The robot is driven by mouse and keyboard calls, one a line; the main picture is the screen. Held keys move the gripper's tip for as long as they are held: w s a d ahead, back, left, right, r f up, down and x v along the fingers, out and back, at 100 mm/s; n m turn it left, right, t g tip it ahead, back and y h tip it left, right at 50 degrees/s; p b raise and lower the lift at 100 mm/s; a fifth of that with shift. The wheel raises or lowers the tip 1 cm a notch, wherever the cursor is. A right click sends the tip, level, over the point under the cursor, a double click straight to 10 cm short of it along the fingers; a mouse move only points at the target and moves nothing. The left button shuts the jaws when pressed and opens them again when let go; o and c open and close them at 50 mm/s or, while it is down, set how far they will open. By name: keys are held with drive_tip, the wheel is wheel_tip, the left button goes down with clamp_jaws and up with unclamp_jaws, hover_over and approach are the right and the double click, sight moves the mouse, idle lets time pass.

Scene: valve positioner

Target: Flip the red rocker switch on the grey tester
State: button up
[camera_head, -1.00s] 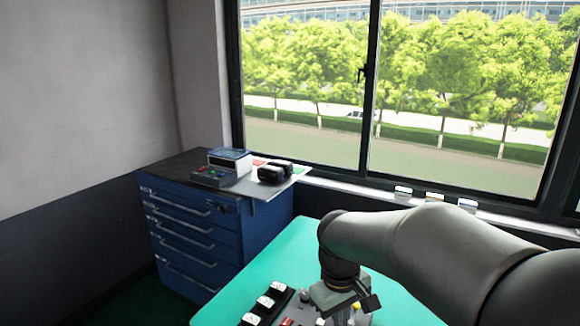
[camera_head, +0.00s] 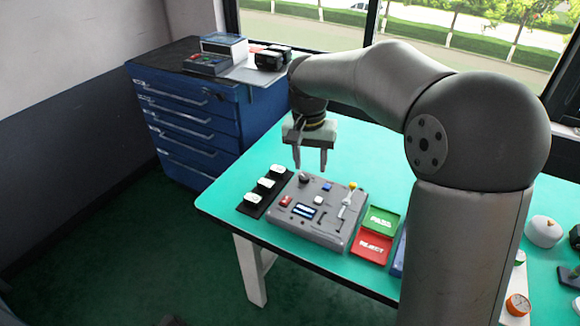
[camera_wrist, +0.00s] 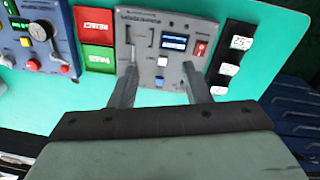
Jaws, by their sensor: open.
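The grey tester (camera_head: 335,230) lies on the green table top, with a small screen, knobs, a lever and small buttons on its face. The red rocker switch (camera_head: 286,201) is at its left side in the head view; in the wrist view the red switch (camera_wrist: 200,48) is near the tester's right edge. My gripper (camera_head: 311,170) is open and empty, pointing down above the tester's far left part. In the wrist view my gripper (camera_wrist: 158,80) has its fingers spread over the tester's near part, apart from the red switch. The switch's tilt is too small to tell.
A black strip (camera_head: 251,210) with white blocks lies left of the tester. A green PASS tray (camera_head: 396,215) and a red REJECT tray (camera_head: 364,245) lie to its right. A blue device (camera_wrist: 68,42) stands beyond the trays. A blue drawer cabinet (camera_head: 228,105) stands behind left.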

sight(288, 197)
drive_tip(key=w+a+f+m, duration=0.1)
drive_tip(key=w+a+f, duration=0.15)
drive_tip(key=w, duration=0.25)
drive_tip(key=w+a+f+m, duration=0.1)
drive_tip(key=w+a+m, duration=0.15)
drive_tip(key=w, duration=0.25)
drive_tip(key=shift+n+y, duration=0.4)
drive_tip(key=shift+n, duration=0.05)
drive_tip(key=f, duration=1.7)
drive_tip(key=shift+a+f, duration=0.15)
drive_tip(key=shift+a, duration=0.05)
clamp_jaws()
